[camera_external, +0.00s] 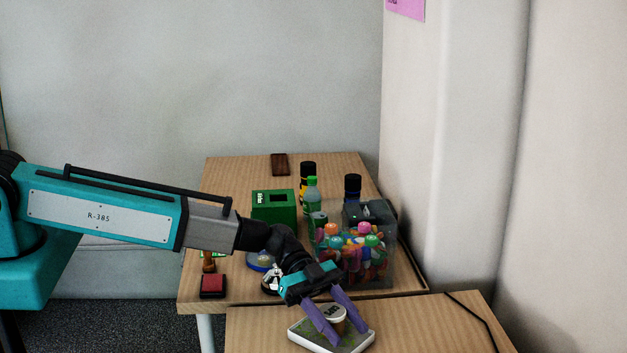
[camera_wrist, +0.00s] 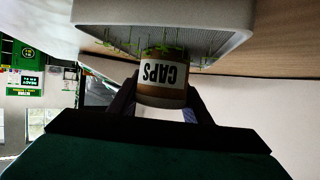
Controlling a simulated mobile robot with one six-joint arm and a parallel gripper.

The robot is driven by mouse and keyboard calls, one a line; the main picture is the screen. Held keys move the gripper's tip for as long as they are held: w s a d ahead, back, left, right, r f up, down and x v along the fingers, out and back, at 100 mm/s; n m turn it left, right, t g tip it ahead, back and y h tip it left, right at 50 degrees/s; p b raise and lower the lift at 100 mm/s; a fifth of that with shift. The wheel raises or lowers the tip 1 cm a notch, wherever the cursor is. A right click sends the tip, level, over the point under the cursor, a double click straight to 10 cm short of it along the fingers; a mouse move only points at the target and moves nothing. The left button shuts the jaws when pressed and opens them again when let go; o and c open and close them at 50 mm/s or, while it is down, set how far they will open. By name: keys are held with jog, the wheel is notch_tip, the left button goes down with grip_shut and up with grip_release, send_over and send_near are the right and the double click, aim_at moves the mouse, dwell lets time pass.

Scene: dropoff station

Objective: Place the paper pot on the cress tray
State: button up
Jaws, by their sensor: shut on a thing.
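The paper pot (camera_wrist: 163,76) is a small brown cup with a white label reading CAPS, upside down in the wrist view. It also shows between the fingers in the external view (camera_external: 339,325). My gripper (camera_wrist: 163,88) is shut on it, one finger on each side. The cress tray (camera_wrist: 170,11) is a shallow white tray with green sprouts. In the external view the tray (camera_external: 303,340) lies on the front table, below my gripper. The pot's far end overlaps the sprouts. I cannot tell whether the pot touches the tray.
A clear bin of colourful markers (camera_external: 380,272) stands behind my gripper on the back table. A green box (camera_external: 273,206), several bottles and a red stamp pad (camera_external: 212,286) are also there. A black cable (camera_external: 472,315) crosses the front table's right side. The wood between tray and cable is clear.

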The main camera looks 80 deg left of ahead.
jog(key=shift+f+b, duration=0.2)
jog(key=shift+b, duration=0.15)
jog(key=o, duration=1.1)
jog(key=shift+c, duration=0.2)
jog(key=shift+r+p, duration=0.25)
jog(key=shift+p, duration=0.15)
jog(key=shift+s+a, duration=0.15)
jog(key=shift+a, duration=0.1)
jog(key=b+v, duration=0.3)
jog(key=v, duration=0.8)
jog(key=shift+s+a, duration=0.1)
jog(key=shift+a, duration=0.05)
